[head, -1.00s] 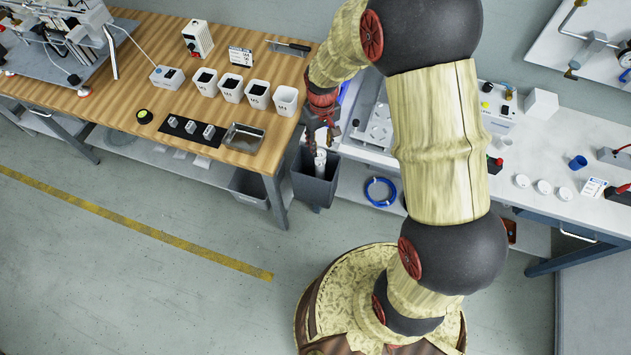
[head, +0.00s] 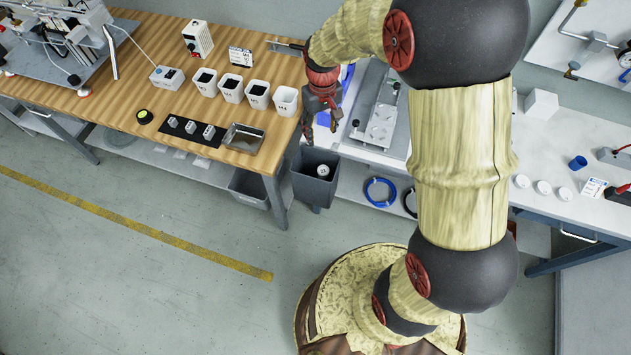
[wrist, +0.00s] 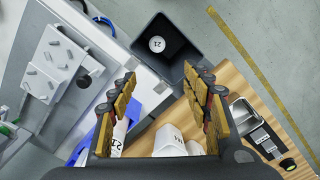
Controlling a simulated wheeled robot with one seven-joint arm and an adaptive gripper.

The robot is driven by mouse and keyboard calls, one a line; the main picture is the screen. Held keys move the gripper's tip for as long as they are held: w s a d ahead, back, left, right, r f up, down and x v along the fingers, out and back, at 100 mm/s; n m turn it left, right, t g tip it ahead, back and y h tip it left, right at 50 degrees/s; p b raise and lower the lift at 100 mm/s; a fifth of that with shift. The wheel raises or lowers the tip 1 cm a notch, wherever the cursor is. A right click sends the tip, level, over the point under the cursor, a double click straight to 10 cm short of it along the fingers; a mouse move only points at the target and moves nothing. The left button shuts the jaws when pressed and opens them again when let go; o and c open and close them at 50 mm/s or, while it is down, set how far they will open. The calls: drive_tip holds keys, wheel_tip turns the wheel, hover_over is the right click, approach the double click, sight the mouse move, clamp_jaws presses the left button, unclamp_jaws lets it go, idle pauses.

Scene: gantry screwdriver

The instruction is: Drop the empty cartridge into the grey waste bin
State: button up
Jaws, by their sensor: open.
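The grey waste bin (head: 313,190) stands on the floor in the gap between the wooden bench and the white bench. The white empty cartridge (head: 323,171) is inside it; its round end shows below the rim. In the wrist view the cartridge's numbered end (wrist: 157,44) shows inside the dark bin (wrist: 187,32), apart from my fingers. My gripper (head: 321,138) is above the bin's back edge, open and empty. In the wrist view the two fingers (wrist: 160,78) are spread wide with nothing between them. The cartridge's lower part is hard to make out.
Several white cups (head: 285,100) and a metal tray (head: 243,138) stand on the wooden bench (head: 180,80) left of my gripper. A blue cable coil (head: 380,191) lies under the white bench.

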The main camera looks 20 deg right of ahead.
wheel_tip(320, 180, up, 5)
drive_tip(key=shift+r, duration=0.1)
idle(0.6)
drive_tip(key=s+r+m+t, duration=0.1)
drive_tip(key=s+r+t, duration=0.4)
drive_tip(key=s+r, duration=1.3)
drive_tip(key=s, duration=0.4)
drive_tip(key=shift+m+t, duration=0.3)
drive_tip(key=shift+m, duration=0.1)
drive_tip(key=shift+d, duration=0.1)
